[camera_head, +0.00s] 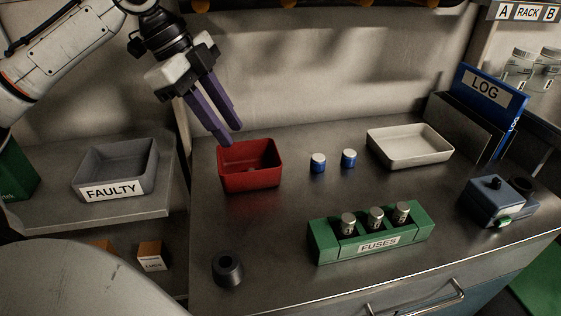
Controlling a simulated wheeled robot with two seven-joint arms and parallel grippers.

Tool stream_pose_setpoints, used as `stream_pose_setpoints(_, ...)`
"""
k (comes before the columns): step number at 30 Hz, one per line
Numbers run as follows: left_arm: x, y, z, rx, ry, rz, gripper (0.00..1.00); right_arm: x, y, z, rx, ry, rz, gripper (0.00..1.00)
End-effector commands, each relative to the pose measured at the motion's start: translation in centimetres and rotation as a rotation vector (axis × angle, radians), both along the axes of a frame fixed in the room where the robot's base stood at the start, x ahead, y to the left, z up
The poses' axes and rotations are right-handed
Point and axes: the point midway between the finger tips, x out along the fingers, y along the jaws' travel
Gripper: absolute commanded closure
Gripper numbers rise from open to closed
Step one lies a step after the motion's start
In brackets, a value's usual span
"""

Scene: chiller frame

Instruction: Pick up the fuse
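A green holder labelled FUSES (352,247) stands on the front of the metal worktop. Three silver-capped cylindrical fuses stand upright in it: a left one (347,224), a middle one (375,217) and a right one (401,211). Two blue cylinders with pale tops, a left one (318,164) and a right one (348,159), stand behind the holder. My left gripper (232,134) points down, its purple fingers apart with nothing between them. It is above the back left of the red bin (249,178), away from the fuses. My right gripper is out of view.
A grey FAULTY tray (118,190) sits on the left shelf. A cream tray (409,160) is at the back. A blue LOG binder (487,88) and a blue-grey device (494,205) are at the right. A black ring-shaped part (228,269) lies front left. The worktop around the holder is clear.

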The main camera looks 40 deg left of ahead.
Motion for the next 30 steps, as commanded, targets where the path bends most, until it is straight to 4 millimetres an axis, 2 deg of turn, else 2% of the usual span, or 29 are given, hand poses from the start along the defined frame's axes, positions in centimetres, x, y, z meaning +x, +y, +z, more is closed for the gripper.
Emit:
stream_pose_setpoints(7, 1.0, -1.2, -3.5, -0.002, 0.002, -0.002, 0.74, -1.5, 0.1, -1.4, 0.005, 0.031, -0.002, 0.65)
stream_pose_setpoints(14, 1.4, -1.8, -5.3, -0.002, 0.001, -0.001, 0.74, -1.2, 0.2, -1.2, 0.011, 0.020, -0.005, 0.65)
stream_pose_setpoints(21, 2.1, -2.9, -8.5, -0.003, 0.001, -0.003, 0.74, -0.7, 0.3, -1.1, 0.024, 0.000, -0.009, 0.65)
stream_pose_setpoints(29, 2.3, -3.1, -9.0, -0.001, 0.002, -0.001, 0.74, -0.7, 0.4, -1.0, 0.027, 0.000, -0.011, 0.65)
stream_pose_setpoints(30, 2.3, -3.1, -9.0, -0.001, 0.002, -0.001, 0.79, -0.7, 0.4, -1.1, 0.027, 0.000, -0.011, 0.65)
